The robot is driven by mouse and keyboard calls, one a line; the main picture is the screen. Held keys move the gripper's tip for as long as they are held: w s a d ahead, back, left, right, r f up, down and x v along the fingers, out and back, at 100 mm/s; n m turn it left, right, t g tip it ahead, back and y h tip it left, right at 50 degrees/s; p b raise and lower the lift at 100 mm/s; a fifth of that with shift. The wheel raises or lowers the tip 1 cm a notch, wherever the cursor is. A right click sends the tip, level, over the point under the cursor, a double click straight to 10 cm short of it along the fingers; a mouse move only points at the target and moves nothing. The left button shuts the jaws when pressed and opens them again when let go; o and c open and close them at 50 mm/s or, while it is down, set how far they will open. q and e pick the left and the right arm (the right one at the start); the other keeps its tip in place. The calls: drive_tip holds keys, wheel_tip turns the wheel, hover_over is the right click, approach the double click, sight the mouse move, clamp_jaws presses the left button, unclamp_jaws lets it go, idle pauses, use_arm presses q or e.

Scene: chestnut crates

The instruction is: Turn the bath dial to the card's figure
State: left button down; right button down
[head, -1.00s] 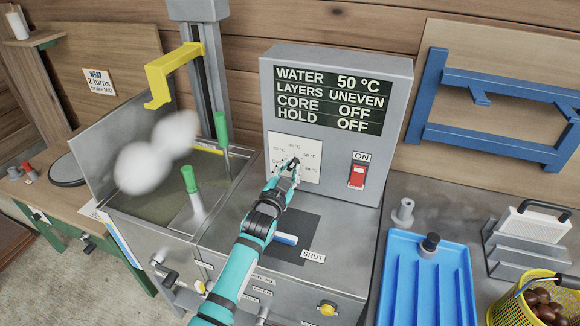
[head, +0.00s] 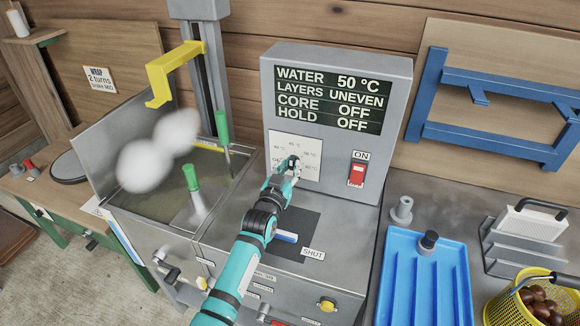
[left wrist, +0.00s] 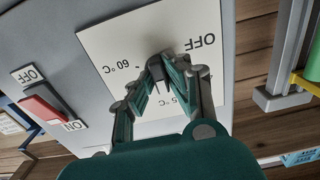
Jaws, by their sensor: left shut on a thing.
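The bath dial's white plate (head: 308,160) is on the grey control box's front, marked with temperatures. My left gripper (head: 290,166) is shut on the dial's dark knob, which the fingers largely hide. In the left wrist view the plate (left wrist: 110,50) appears upside down, with OFF and 60 °C legible, and the knob (left wrist: 158,66) sits between my fingertips. The pointer's exact setting cannot be told. The display (head: 328,100) reads water 50 °C, layers uneven, core off, hold off. No card with a bath figure is legible. My right gripper is out of view.
A red switch (head: 357,174) labelled ON is right of the dial. Left is the open bath (head: 140,205) with green-handled tools and white steam. A blue tray (head: 400,270) and a yellow basket (head: 500,308) of chestnuts stand right. A wall card (head: 99,80) says wrap 2 turns.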

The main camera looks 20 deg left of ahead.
sight(296, 128)
use_arm(q)
drive_tip(key=shift+w+r, duration=0.15)
drive_tip(key=shift+r, duration=0.3)
drive_tip(key=c, duration=1.4)
unclamp_jaws()
drive_tip(key=shift+c, duration=0.2)
drive_tip(key=shift+o, duration=0.6)
drive_tip(key=shift+f, duration=0.2)
wheel_tip(296, 128, up, 10)
